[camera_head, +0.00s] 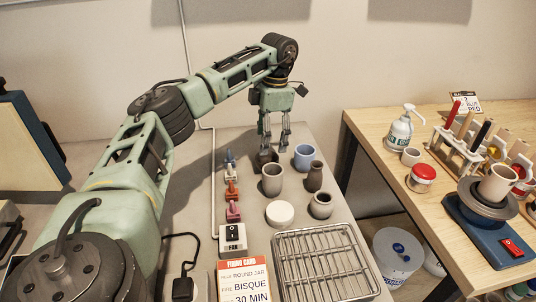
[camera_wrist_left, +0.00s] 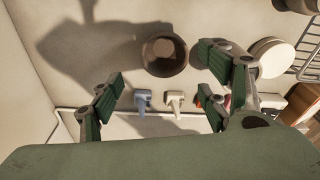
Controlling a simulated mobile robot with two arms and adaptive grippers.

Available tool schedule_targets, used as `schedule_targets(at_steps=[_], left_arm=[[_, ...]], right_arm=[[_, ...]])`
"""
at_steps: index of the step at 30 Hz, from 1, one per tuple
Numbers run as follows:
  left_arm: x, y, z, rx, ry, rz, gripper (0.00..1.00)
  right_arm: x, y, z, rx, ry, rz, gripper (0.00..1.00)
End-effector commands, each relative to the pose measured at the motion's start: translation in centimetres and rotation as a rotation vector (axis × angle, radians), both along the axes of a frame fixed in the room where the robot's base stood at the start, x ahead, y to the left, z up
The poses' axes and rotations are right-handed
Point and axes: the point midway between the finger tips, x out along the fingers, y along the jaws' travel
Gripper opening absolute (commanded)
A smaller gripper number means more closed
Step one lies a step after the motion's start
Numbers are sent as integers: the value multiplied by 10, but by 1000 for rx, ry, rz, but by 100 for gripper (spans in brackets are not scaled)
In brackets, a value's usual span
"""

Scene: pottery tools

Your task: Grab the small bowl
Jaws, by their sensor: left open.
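My left gripper (camera_head: 275,147) is open and points down at the back of the grey table. Its spread fingers also show in the left wrist view (camera_wrist_left: 165,95), with nothing held between them. A small dark brown bowl-like vessel (camera_head: 267,157) stands under the gripper, partly hidden by a finger. The left wrist view shows a round brown open-topped vessel (camera_wrist_left: 165,54) close to the fingers, apart from them. A small grey-brown rounded pot (camera_head: 321,206) stands at the table's right side. I cannot tell for certain which one is named the small bowl.
Close by stand a blue cup (camera_head: 304,157), a tall grey cup (camera_head: 272,181) and a brown jar (camera_head: 315,176). A wooden table (camera_head: 375,135) stands right.

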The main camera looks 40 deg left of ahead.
Motion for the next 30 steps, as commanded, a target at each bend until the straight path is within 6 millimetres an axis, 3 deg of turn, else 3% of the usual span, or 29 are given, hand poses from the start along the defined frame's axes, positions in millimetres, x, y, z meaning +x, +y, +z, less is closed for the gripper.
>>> schedule_targets(at_steps=[11, 21, 29, 30], left_arm=[[-4, -1, -34, 0, 2, -1, 70], [-8, -3, -78, -1, 1, -1, 70], [-8, -3, -80, 0, -1, 0, 70], [-8, -3, -80, -1, -1, -1, 66]], right_arm=[[-44, -19, -1, -25, 64, 4, 0], [-28, -17, 7, -21, 37, 4, 0], [-21, -11, 7, -13, 28, 2, 0], [-22, -10, 7, -12, 28, 1, 0]])
